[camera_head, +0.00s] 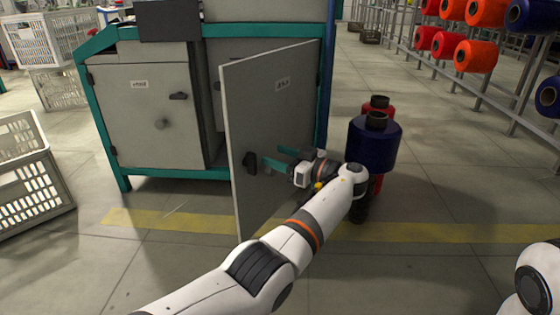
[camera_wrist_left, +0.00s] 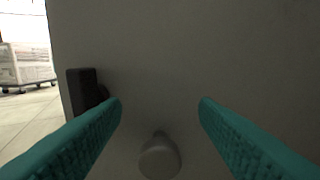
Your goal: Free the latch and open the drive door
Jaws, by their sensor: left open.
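The drive door (camera_head: 255,110) is a grey panel that stands swung out from the machine cabinet, its near edge toward me. Its dark latch (camera_head: 250,162) sits near that free edge; in the wrist view the latch (camera_wrist_left: 88,90) is upright, left of my fingers. My left gripper (camera_head: 277,157) is at the door's outer face with its teal fingers apart. In the wrist view the pale round knob (camera_wrist_left: 158,157) lies between the open fingers (camera_wrist_left: 161,102), and I see no finger touching it. My right gripper is out of view; only part of the right arm shows.
A second grey door (camera_head: 135,125) on the cabinet's left is shut, with its own latch and knob. Blue and red bobbins (camera_head: 374,145) stand right of my left wrist. White crates (camera_head: 35,185) stand at far left. The floor before the door is clear.

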